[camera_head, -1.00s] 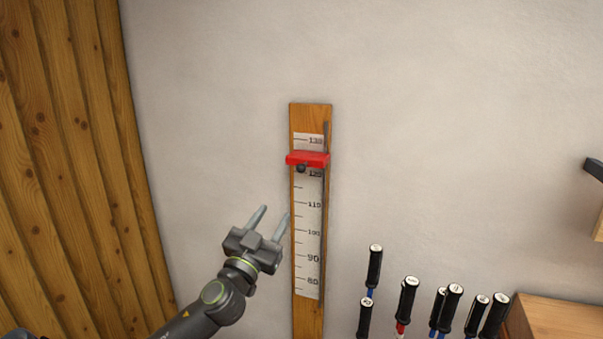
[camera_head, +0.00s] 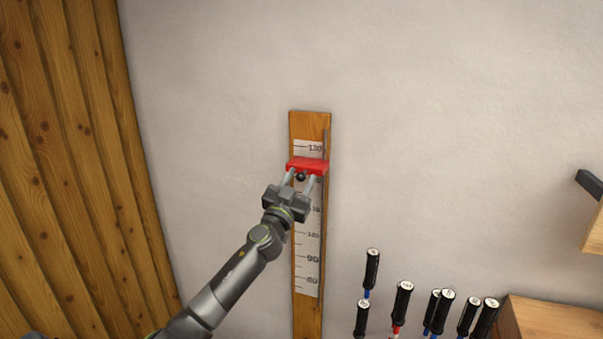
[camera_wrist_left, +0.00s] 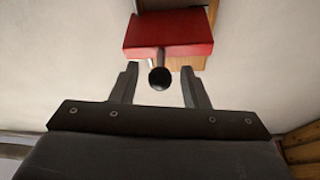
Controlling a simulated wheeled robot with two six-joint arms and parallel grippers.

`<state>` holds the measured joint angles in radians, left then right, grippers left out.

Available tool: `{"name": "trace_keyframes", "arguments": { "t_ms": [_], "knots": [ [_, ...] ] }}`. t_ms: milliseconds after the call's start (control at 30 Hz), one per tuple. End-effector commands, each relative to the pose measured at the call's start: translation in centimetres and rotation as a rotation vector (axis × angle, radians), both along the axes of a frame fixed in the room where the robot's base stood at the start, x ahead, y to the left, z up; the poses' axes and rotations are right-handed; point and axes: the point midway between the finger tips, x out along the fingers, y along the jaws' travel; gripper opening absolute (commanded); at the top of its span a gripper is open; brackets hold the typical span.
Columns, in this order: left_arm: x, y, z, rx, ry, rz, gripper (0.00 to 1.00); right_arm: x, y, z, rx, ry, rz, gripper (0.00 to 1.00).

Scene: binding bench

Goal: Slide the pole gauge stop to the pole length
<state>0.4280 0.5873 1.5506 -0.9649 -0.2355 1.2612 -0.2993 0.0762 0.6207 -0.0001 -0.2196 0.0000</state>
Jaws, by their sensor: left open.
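The pole gauge (camera_head: 311,126) is an upright wooden board on the wall with a white number scale (camera_head: 308,245). Its red stop (camera_head: 307,165) sits between the 130 mark and the lower marks; the 120 label is hidden. A black round knob (camera_head: 301,177) sticks out of the stop. My left gripper (camera_head: 302,178) is open, with one finger on each side of the knob. In the left wrist view the knob (camera_wrist_left: 160,77) stands between the parted fingertips, below the red stop (camera_wrist_left: 169,35). I cannot tell whether either finger touches it. My right gripper is not in view.
Several poles with black grips (camera_head: 404,299) stand at the lower right beside a wooden block (camera_head: 550,318). A dark bracket (camera_head: 590,183) is at the right edge. Wooden planks (camera_head: 70,170) cover the left. The wall around the gauge is clear.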

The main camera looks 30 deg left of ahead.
Motion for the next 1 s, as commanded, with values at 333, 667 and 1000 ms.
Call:
{"name": "trace_keyframes", "arguments": {
  "t_ms": [333, 667, 1000],
  "knots": [
    [1.40, 0.22, 0.52, 0.000, 0.001, 0.000, 0.41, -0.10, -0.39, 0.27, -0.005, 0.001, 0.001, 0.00],
    [1.37, 0.22, 0.51, 0.000, 0.001, 0.000, 0.20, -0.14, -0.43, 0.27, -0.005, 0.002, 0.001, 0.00],
    [1.36, 0.22, 0.51, 0.000, 0.001, 0.000, 0.00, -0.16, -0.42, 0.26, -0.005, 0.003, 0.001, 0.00]
  ]
}}
